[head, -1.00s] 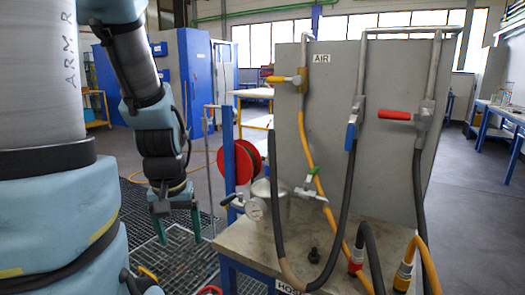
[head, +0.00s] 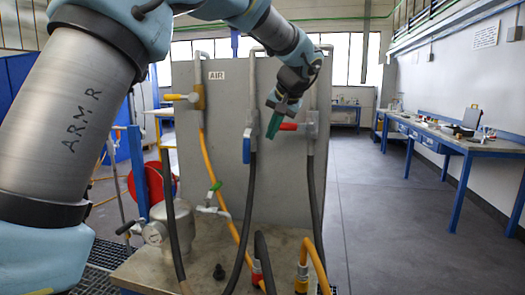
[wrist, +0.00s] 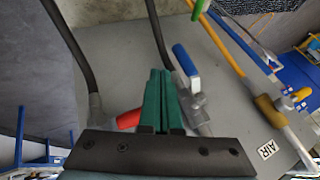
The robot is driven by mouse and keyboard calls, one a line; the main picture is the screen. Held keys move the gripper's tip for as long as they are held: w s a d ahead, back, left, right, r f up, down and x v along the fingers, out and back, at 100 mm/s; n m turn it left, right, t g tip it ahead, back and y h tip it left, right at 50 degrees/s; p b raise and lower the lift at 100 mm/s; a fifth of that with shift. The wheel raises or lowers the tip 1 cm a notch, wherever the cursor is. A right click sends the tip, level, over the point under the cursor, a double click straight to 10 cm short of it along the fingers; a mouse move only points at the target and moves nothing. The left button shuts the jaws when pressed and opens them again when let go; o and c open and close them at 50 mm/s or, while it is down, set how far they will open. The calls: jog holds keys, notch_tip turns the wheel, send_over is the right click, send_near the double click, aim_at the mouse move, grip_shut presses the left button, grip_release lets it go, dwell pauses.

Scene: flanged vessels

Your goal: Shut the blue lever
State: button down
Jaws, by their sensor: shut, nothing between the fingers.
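The blue lever (head: 246,150) is on the middle valve of the grey panel. It hangs down, roughly in line with its pipe and black hose. In the wrist view the blue lever (wrist: 185,60) lies just right of the fingers, with a gap visible. My gripper (head: 272,128) is in front of the panel, between the blue lever and the red lever (head: 288,127). Its green fingers (wrist: 160,75) are closed together and empty. The red lever (wrist: 130,119) shows left of them, sticking out sideways from its pipe.
A yellow lever (head: 178,97) points sideways on the AIR pipe. A green lever (head: 215,186) is lower, by the metal vessel (head: 155,232). Hoses hang in front of the grey panel (head: 225,125) over the bench top (head: 205,265). Open floor (head: 385,235) lies to the right.

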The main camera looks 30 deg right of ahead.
aim_at(247, 143)
jog(key=w+f+p, duration=0.5)
jog(key=w+f, duration=0.2)
jog(key=w, duration=0.1)
jog(key=shift+w+a, duration=0.35)
jog(key=shift+f, duration=0.2)
